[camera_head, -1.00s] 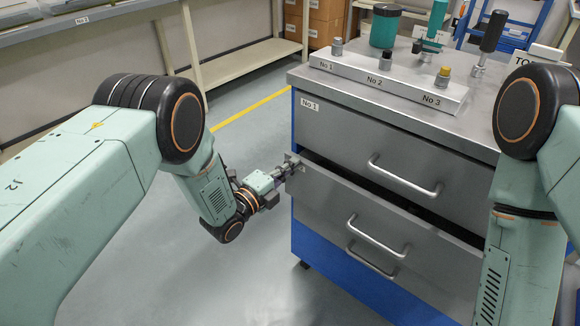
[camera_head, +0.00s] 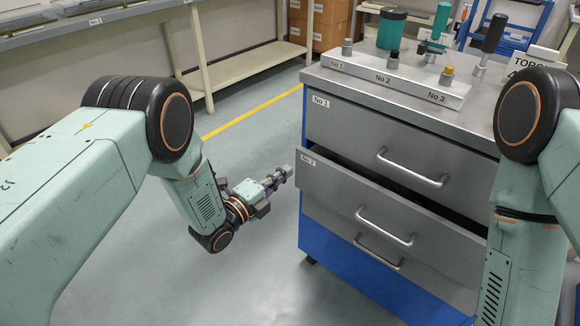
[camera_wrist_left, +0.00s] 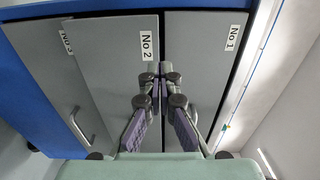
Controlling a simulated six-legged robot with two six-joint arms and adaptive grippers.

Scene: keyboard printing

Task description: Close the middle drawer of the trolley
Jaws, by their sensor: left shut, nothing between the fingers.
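The trolley's middle drawer (camera_head: 400,205), labelled No 2, is grey with a silver bar handle (camera_head: 384,226). It stands out from the trolley body, with a dark gap above its front. In the left wrist view, my gripper fingertips (camera_wrist_left: 160,72) are together in front of the No 2 drawer front (camera_wrist_left: 110,70) and near the No 1 drawer (camera_wrist_left: 200,60). My right arm shows at the right, but its gripper is out of view.
The top drawer (camera_head: 350,130), labelled No 1, looks shut. On the trolley's top stand a numbered rack (camera_head: 400,80), a green cup (camera_head: 391,28) and tools. Open grey floor (camera_head: 270,245) lies left of the trolley, with a shelf bench (camera_head: 250,65) behind.

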